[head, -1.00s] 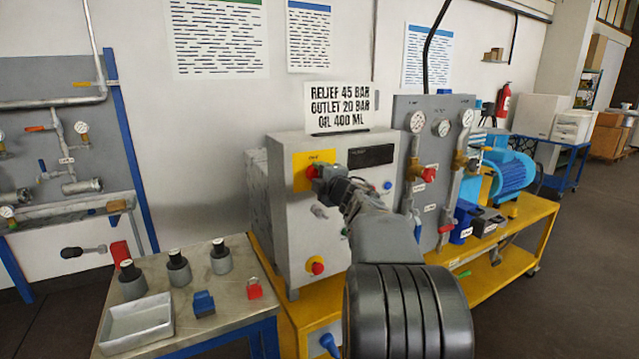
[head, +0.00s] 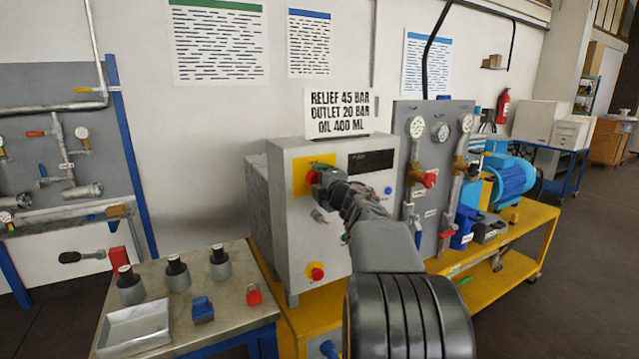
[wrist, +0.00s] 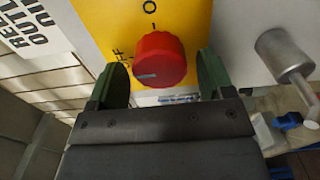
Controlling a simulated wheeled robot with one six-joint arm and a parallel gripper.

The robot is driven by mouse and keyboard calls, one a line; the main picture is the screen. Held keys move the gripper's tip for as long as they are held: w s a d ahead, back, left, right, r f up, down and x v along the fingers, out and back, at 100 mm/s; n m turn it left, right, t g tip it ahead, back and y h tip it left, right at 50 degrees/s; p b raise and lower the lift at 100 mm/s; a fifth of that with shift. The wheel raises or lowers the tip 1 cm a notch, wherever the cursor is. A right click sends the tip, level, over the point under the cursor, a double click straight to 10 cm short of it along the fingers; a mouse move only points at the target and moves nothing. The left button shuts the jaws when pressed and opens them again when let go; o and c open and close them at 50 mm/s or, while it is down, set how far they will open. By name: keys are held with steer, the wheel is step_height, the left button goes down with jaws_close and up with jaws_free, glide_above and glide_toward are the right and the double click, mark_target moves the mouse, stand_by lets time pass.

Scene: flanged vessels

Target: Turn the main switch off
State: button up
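The main switch is a round red knob (wrist: 160,58) on a yellow plate (wrist: 97,18), with a pale mark low on its left side in the wrist view. In the head view the red knob (head: 312,177) is partly hidden by my gripper, and the yellow plate (head: 301,165) sits at the upper left of the grey cabinet's front. My gripper (wrist: 161,76) is open, with one green finger on each side of the knob. Gaps show between the fingers and the knob in this view. In the head view my gripper (head: 323,184) is right at the switch.
A grey metal cylinder (wrist: 286,52) sticks out beside the yellow plate. A gauge panel (head: 432,180) stands to the right. A bench (head: 238,320) with small parts is at left front.

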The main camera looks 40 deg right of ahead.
steer(key=shift+o, duration=0.4)
steer(key=shift+s, duration=0.15)
steer(key=s+a, duration=0.2)
steer(key=s, duration=1.1)
steer(key=shift+s, duration=0.25)
